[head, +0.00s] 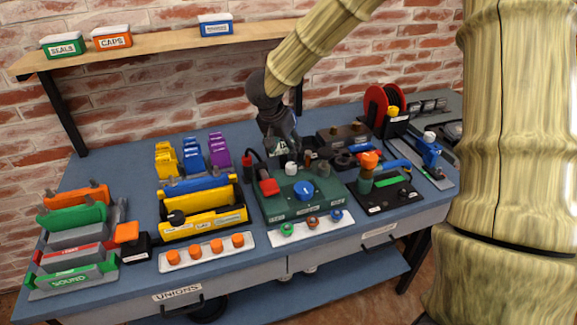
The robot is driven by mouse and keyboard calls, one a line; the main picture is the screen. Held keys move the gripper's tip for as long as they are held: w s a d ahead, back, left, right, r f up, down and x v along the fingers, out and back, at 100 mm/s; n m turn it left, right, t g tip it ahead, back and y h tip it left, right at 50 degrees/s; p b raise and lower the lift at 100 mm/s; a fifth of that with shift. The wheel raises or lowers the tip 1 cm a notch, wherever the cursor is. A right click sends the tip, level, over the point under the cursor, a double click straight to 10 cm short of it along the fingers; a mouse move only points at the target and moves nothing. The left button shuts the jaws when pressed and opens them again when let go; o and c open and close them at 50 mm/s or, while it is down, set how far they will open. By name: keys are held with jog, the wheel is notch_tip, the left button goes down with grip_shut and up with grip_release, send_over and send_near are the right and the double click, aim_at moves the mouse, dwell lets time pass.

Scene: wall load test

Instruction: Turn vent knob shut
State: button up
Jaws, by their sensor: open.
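A green panel box (262,206) stands on the blue workbench, in the middle of the head view. The labels are too small to read, so I cannot tell for sure which control is the vent knob. My gripper (284,154) is above the back of the box, pointing down, apart from the blue knob. It is open and appears empty; its fingertips are small and dark here.
A white strip with coloured rings (312,223) lies in front of the box. A yellow tray (203,228) stands left. A black-based fixture with an orange top (370,160) stands right. A red reel (377,104) is behind. A wooden shelf (160,50) hangs above.

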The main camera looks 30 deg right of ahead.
aim_at(291, 165)
jog(key=x, duration=1)
jog(key=shift+f, duration=0.1)
jog(key=shift+s, duration=0.1)
jog(key=c, duration=1)
